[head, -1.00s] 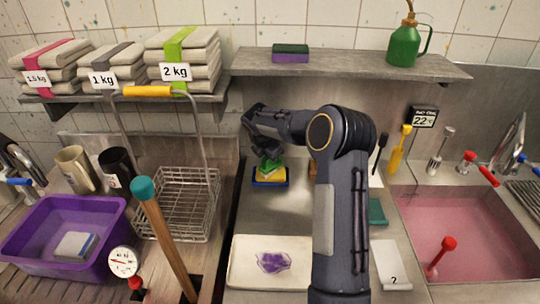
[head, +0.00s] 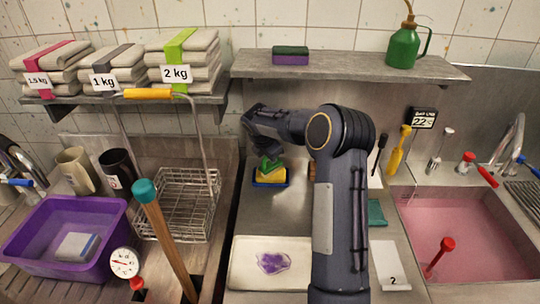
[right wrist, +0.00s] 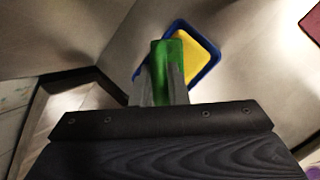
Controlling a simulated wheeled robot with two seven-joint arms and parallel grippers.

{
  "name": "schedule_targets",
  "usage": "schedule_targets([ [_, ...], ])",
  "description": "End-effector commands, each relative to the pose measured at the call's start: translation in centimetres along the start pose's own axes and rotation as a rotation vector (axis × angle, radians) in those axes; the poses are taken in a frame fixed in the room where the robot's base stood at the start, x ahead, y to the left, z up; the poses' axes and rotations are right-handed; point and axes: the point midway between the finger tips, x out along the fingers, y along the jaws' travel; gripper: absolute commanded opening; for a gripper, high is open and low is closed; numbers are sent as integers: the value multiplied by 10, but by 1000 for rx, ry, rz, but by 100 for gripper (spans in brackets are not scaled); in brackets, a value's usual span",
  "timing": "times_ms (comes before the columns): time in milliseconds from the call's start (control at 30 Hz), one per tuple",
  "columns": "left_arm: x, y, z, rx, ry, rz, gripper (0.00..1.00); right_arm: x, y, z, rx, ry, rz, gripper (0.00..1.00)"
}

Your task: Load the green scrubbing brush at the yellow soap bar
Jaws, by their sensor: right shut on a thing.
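The yellow soap bar (head: 276,177) lies in a blue dish (head: 271,185) on the steel counter, below the shelf. In the right wrist view the soap (right wrist: 197,62) fills much of the dish (right wrist: 216,60). My right gripper (head: 268,155) is shut on the green scrubbing brush (head: 271,165), which is at the soap dish. In the right wrist view the brush (right wrist: 168,70) stands between the fingers and overlaps the soap's left side. Whether its bristles touch the soap cannot be told. My left gripper is not in view.
A white tray (head: 243,277) with a purple stain sits nearer on the counter. The shelf (head: 350,68) overhangs behind the arm. The pink-filled sink (head: 470,235) is to the right. A wire basket (head: 185,205) and purple tub (head: 30,255) stand to the left.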

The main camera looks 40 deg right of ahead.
Motion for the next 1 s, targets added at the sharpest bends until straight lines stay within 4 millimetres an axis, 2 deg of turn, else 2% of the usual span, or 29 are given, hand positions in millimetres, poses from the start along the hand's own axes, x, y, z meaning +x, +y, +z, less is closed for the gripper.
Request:
schedule_targets([
  [100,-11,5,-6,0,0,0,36,-14,3,6,1,-2,2,0],
  [700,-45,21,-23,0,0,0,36,-58,13,25,1,-3,4,0],
  [1000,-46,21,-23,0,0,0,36,-58,13,25,1,-3,3,0],
])
